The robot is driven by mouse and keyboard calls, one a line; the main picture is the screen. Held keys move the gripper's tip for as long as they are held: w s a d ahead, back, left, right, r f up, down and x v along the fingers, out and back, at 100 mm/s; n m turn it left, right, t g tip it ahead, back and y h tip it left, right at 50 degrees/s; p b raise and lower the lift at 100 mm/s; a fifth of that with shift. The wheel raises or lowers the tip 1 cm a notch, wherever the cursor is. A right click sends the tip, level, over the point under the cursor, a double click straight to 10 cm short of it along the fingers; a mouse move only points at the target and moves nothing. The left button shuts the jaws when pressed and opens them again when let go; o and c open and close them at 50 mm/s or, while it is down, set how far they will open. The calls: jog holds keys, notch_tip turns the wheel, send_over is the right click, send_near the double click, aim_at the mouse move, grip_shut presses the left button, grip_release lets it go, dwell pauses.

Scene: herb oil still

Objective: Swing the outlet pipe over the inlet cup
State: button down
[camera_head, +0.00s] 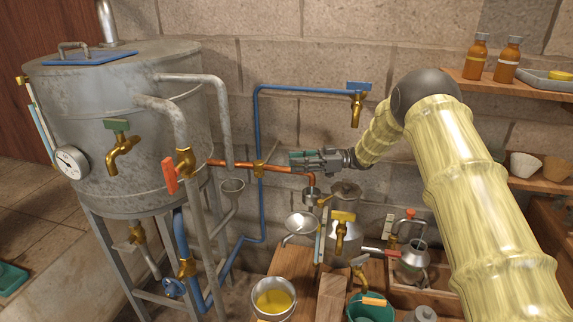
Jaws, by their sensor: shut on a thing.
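The outlet pipe (238,163) is a copper-orange tube. It runs right from the side of the big grey still (130,140) and bends down at its right end. My gripper (293,159) is shut on the pipe near that bend, coming in from the right; the exact contact is partly hidden by its fingers. Just below the pipe's bent end is a small grey cup (311,195), which looks like the inlet cup, beside a grey metal vessel (343,240). The pipe end appears over or very near this cup; the exact alignment and gap cannot be told.
A blue pipe (262,110) runs up the wall to a blue-handled brass tap (357,104). Below are a bowl of yellow oil (273,298) and a green bucket (370,308). A bottle shelf (500,88) is at right.

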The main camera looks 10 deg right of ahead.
jog(key=shift+w+d+r, duration=0.2)
jog(key=shift+w+r, duration=0.1)
jog(key=shift+r, duration=0.05)
jog(key=c, duration=1.4)
grip_release()
jog(key=shift+w, duration=0.1)
jog(key=shift+o, duration=1.3)
jog(key=shift+w+d+f, duration=0.1)
jog(key=shift+w+f, duration=0.05)
jog(key=shift+f, duration=0.2)
jog(key=d, duration=1.2)
jog(key=shift+s, duration=0.4)
